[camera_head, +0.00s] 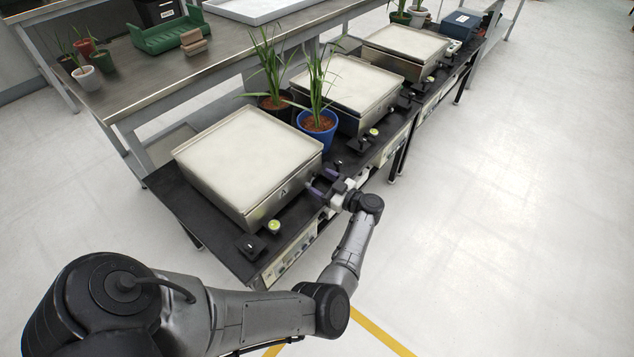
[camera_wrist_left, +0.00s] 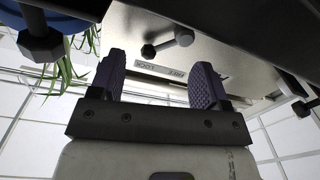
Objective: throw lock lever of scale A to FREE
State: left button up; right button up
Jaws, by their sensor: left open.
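Scale A (camera_head: 240,160) is a steel box with a pale flat top, marked "A" on its front, at the near end of the black bench. My left gripper (camera_head: 322,184) is at its front right, with its dark ridged fingers pointing at the front face. In the left wrist view, the gripper (camera_wrist_left: 158,82) is open with nothing between its fingers. A small lever with a dark knob (camera_wrist_left: 184,37) sticks out of the steel face beyond the fingertips, apart from them. A "FREE / LOCK" label (camera_wrist_left: 160,68) shows beside it. The lever is not clear in the head view.
A blue pot (camera_head: 318,125) with a plant stands close behind scale A's right corner. A second steel scale (camera_head: 345,85) and a third (camera_head: 405,42) follow along the bench. A round yellow-green dial (camera_head: 273,226) sits at the near front edge. The floor at the right is clear.

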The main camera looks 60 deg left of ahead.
aim_at(312, 179)
pick_arm(q)
jog(key=shift+x, duration=1.1)
jog(key=shift+c, duration=0.4)
